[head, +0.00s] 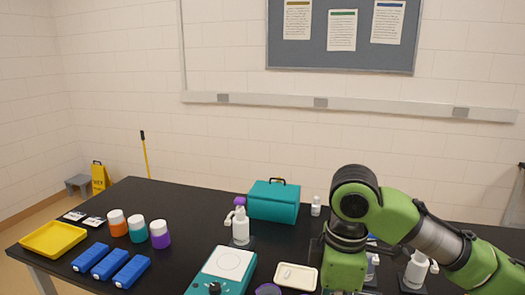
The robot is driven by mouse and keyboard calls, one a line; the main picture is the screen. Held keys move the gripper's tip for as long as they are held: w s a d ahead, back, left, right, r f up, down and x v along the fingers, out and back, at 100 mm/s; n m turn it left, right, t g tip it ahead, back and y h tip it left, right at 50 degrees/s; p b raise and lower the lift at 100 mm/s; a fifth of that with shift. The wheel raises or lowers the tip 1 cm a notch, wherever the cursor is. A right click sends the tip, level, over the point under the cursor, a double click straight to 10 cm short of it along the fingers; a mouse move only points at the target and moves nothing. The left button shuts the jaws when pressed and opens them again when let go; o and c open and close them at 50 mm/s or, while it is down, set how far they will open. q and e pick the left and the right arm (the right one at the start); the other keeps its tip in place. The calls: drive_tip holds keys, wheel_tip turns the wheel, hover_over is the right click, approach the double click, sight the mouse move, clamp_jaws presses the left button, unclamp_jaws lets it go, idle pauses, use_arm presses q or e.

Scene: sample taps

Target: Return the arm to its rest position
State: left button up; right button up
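My green and black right arm (375,205) comes in from the right edge. It bends at a dark joint and reaches down over the right half of the black table (190,207). Its lower green part runs to the bottom edge, and I cannot make out its gripper's fingers. My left arm and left gripper are not in view. The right arm hides part of the table and some things behind it, including a white bottle (370,267) seen only in part.
A teal device (230,262), a cream tray (309,277), a white pump bottle (240,228) and a teal box (274,203) stand left of the arm. Another white bottle (416,268) stands under it. Three lidded jars (137,229), blue blocks (110,263) and a yellow tray (54,252) are further left.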

drive_tip(key=s+a+f+m+t+y, duration=0.1)
drive_tip(key=s+a+f+m+y, duration=0.2)
drive_tip(key=f, duration=0.5)
drive_tip(key=s+a+f+m+t+y, duration=0.1)
drive_tip(key=s+a+f+m+y, duration=0.1)
drive_tip(key=a+f, duration=0.55)
drive_tip(key=s+d+f+m+h, duration=0.2)
drive_tip(key=s+d+f+m, duration=0.15)
drive_tip(key=d, duration=0.25)
drive_tip(key=s+d+f+m+t+h, duration=0.1)
drive_tip(key=s+d+f+m+h, duration=0.15)
drive_tip(key=s+d+f, duration=0.35)
drive_tip(key=s+d+f+m+h, duration=0.1)
drive_tip(key=s+d+f+m, duration=0.2)
drive_tip(key=d, duration=0.4)
wheel_tip(320, 180, down, 26)
drive_tip(key=s+g, duration=0.1)
drive_tip(key=s, duration=0.1)
drive_tip(key=s+d+f+g+b, duration=0.1)
drive_tip(key=s+d+f, duration=0.2)
drive_tip(key=s+f, duration=1.3)
drive_tip(key=shift+s+f+n, duration=0.25)
drive_tip(key=shift+s+n, duration=0.05)
drive_tip(key=shift+s, duration=0.2)
